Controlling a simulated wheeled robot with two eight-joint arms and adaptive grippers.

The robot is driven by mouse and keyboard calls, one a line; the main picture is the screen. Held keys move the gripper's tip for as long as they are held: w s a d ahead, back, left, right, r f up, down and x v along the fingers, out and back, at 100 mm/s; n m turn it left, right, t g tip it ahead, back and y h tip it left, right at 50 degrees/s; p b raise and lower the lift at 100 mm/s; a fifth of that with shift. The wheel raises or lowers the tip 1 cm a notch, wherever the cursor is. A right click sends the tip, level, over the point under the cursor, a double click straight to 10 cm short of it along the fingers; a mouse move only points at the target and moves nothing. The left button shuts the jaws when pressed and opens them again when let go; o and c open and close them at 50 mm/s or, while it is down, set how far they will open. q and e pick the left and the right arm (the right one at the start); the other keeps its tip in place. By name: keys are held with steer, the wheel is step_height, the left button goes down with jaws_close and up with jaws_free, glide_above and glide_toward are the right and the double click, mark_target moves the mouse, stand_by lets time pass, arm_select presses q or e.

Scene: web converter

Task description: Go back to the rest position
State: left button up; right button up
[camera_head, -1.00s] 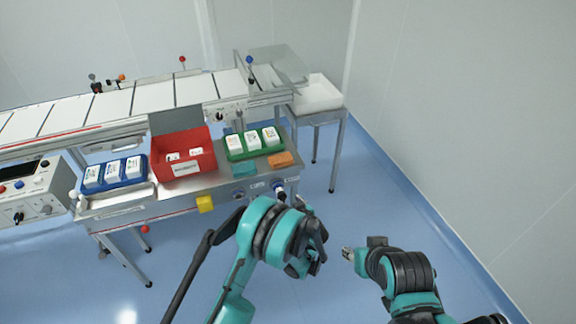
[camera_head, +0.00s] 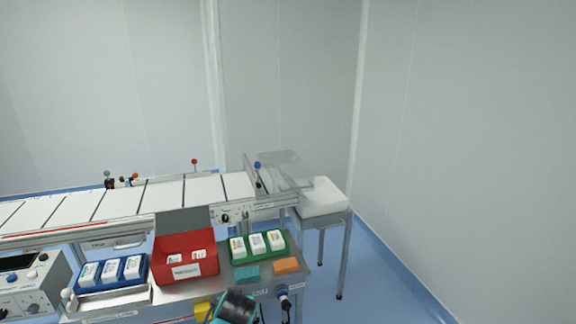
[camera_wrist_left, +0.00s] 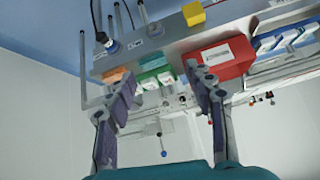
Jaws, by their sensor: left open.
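My left gripper (camera_wrist_left: 163,100) is open and empty in the left wrist view, with its two fingers apart. Behind its fingers, at a distance, that view shows the work table with a red box (camera_wrist_left: 226,60). In the head view only a small part of my left arm (camera_head: 235,306) shows at the bottom edge, in front of the table. My right gripper is in neither current view.
The steel table holds a blue tray (camera_head: 113,284) of white packs, the red box (camera_head: 188,268), a green tray (camera_head: 238,260) of white packs, and teal and orange blocks (camera_head: 287,265). A conveyor (camera_head: 163,196) runs behind. Floor at right (camera_head: 390,285) is clear.

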arm_select(q)
steer(key=s+a+h, duration=0.1)
steer(key=s+a, duration=0.1)
steer(key=s, duration=0.7)
steer(key=s+a+r+m+h, duration=0.1)
steer(key=s, duration=0.9)
steer(key=shift+a+m+g, duration=0.3)
steer(key=shift+a, duration=0.1)
